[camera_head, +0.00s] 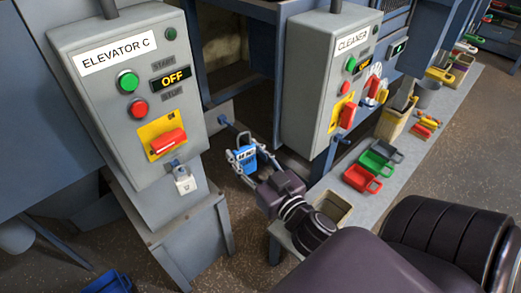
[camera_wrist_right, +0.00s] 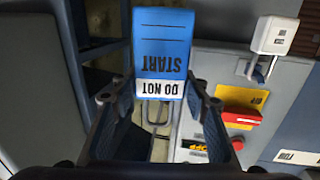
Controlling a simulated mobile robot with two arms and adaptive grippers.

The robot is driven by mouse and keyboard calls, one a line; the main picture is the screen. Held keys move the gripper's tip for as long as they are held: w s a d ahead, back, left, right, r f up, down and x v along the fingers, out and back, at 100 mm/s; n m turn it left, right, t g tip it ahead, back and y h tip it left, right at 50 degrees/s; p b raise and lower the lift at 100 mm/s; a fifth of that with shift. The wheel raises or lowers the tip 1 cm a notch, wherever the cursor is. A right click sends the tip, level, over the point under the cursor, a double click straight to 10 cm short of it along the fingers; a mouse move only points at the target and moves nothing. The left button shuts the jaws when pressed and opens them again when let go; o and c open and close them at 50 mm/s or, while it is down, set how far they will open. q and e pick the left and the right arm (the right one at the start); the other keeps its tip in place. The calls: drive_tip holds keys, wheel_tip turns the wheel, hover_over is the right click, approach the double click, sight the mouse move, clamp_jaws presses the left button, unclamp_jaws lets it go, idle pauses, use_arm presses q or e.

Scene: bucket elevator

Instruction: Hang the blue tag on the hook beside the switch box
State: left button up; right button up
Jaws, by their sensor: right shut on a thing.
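My right gripper (camera_head: 244,154) is shut on the blue tag (camera_head: 246,163), to the right of the ELEVATOR C switch box (camera_head: 103,112). In the right wrist view the tag (camera_wrist_right: 163,45) reads "DO NOT START" upside down and sits between the fingers of my right gripper (camera_wrist_right: 162,95). A small hook-like peg (camera_head: 226,121) sticks out beside the box, just above and left of the tag. In the head view I cannot tell whether tag and peg touch. The box shows OFF, and a white padlock (camera_head: 185,183) hangs below its red handle (camera_head: 168,141). My left gripper is out of view.
The CLEANER switch box (camera_head: 325,85) stands right of my right gripper. A blue container (camera_head: 108,282) is on the floor at bottom left.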

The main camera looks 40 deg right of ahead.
drive_tip(key=shift+d+f, duration=0.7)
drive_tip(key=shift+d, duration=0.55)
drive_tip(key=shift+w+a+r, duration=0.2)
drive_tip(key=shift+w, duration=1.05)
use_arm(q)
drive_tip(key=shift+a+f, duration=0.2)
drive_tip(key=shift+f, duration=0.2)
use_arm(e)
drive_tip(key=w, duration=0.3)
drive_tip(key=shift+w+a+f, duration=0.1)
drive_tip(key=shift+w, duration=0.05)
use_arm(q)
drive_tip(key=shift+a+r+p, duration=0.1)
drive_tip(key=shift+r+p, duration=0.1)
drive_tip(key=shift+p, duration=0.2)
use_arm(e)
drive_tip(key=shift+h, duration=0.4)
